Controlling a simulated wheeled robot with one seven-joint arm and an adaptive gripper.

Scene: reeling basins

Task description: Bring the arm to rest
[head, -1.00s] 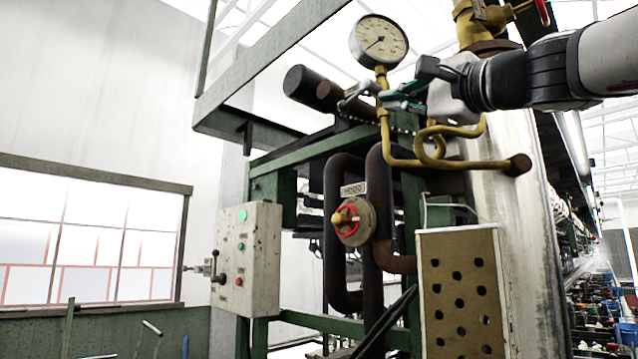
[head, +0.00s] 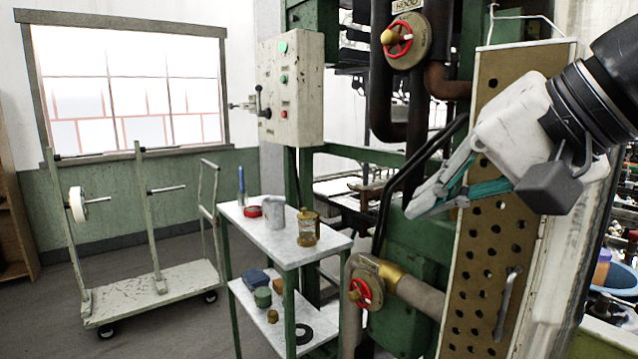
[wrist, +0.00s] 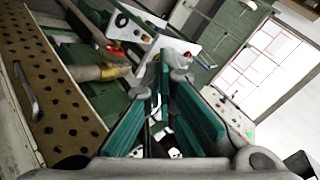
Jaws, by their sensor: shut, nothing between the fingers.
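My gripper (head: 432,196) is at the right of the head view, in front of the perforated panel (head: 487,255), its fingers pointing down and to the left. The fingers are shut and empty. In the wrist view my gripper (wrist: 160,92) shows its green-padded fingers in the middle, with nothing between them. The arm comes in from the upper right of the head view.
A small two-level table (head: 268,240) holds a grey jug (head: 273,212), a brass-and-glass jar (head: 307,228) and a red round item (head: 252,211). Red valve wheels (head: 398,39) and pipes are beside the gripper. A white cart (head: 150,292) stands left on open floor.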

